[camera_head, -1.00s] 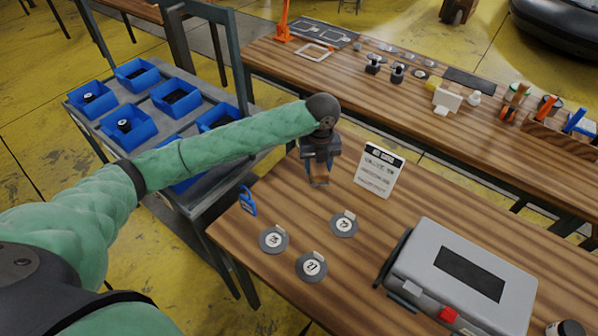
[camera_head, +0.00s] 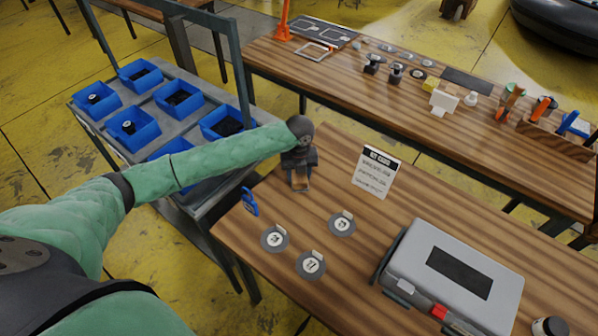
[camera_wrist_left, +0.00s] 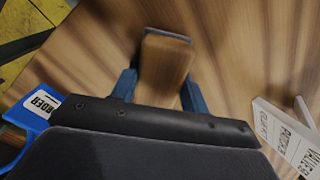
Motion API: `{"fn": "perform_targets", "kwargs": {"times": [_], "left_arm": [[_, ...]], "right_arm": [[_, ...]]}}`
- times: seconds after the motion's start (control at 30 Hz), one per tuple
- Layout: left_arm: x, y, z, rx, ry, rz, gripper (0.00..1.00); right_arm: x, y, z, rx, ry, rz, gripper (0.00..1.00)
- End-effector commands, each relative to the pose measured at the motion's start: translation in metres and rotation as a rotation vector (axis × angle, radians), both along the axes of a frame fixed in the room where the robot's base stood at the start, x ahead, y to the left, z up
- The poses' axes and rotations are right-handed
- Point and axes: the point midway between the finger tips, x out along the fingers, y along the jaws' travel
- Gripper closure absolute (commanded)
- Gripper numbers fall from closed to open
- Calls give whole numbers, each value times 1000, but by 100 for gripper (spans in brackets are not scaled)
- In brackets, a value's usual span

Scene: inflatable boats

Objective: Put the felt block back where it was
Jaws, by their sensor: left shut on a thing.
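My left gripper (camera_head: 301,182) is over the back left part of the near wooden table (camera_head: 330,270). It is shut on a wood-coloured block with a dark grey layer along one end, the felt block (camera_wrist_left: 165,62). The block sits between the blue fingers in the left wrist view. In the head view the block (camera_head: 301,183) shows only as a small brown piece below the wrist. I cannot tell whether it touches the table. My right gripper is not in view.
A white sign (camera_head: 376,172) stands to the right of the gripper, and a blue tag (camera_head: 249,201) to its left. Several grey numbered discs (camera_head: 311,265) lie in front. A grey case (camera_head: 450,275) is at the right. A cart with blue bins (camera_head: 133,128) stands left.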

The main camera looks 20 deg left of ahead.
Motion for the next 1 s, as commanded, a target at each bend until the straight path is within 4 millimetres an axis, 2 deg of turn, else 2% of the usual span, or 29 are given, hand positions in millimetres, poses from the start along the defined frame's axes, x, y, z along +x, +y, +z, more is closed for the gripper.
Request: {"fn": "perform_targets", "kwargs": {"times": [0.37,0.4,0.5,0.77,0.93,1.0], "left_arm": [[0,0,-4,0,0,0,73],[0,0,-4,0,-1,0,49],[0,0,-3,0,0,0,33],[0,0,-3,0,-1,0,33],[1,0,4,0,-2,-1,33],[1,0,11,0,-3,-1,33]], "right_arm": [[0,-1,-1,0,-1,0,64],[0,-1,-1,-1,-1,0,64],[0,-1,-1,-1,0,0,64],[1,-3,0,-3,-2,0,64],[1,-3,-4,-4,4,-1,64],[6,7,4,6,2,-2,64]]}}
